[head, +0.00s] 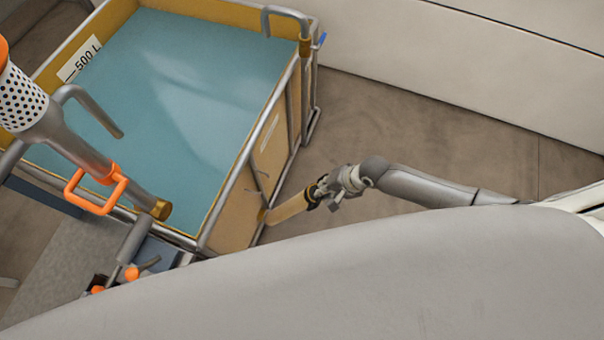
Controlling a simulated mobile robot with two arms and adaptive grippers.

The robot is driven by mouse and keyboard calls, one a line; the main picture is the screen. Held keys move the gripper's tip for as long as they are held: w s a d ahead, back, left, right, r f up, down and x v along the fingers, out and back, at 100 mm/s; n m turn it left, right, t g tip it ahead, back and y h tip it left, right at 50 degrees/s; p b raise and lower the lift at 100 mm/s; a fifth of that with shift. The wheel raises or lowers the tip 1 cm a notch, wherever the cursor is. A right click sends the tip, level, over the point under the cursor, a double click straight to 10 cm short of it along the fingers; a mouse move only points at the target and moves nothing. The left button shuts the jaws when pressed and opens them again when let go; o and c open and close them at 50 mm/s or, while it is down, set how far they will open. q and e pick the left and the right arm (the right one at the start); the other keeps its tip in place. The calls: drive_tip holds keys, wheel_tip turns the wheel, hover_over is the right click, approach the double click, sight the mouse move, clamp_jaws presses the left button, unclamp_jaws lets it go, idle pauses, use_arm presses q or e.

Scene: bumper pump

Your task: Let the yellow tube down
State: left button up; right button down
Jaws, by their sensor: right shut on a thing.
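The yellow tube (287,207) shows as a short tan-yellow length beside the right wall of the water tank. Its near end lies at my right gripper (314,194), which is shut on it. Its other end reaches the tank's side frame, where I cannot tell whether it touches. My right arm comes in from the right. My left gripper is not in view.
The metal-framed tank (222,215) marked 500 L holds blue water. A grey pipe with an orange handle (97,192) and a perforated white end (20,98) crosses its left side. A hooked grey pipe (285,12) sits at the back corner. Brown floor (400,125) is clear to the right.

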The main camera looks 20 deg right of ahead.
drive_tip(key=shift+s+d+f, duration=0.6)
drive_tip(key=shift+s+d, duration=0.25)
drive_tip(key=shift+d, duration=0.05)
drive_tip(key=c, duration=1.5)
unclamp_jaws()
drive_tip(key=shift+w, duration=0.1)
drive_tip(key=shift+r, duration=0.1)
drive_tip(key=shift+w, duration=0.1)
drive_tip(key=v, duration=1.2)
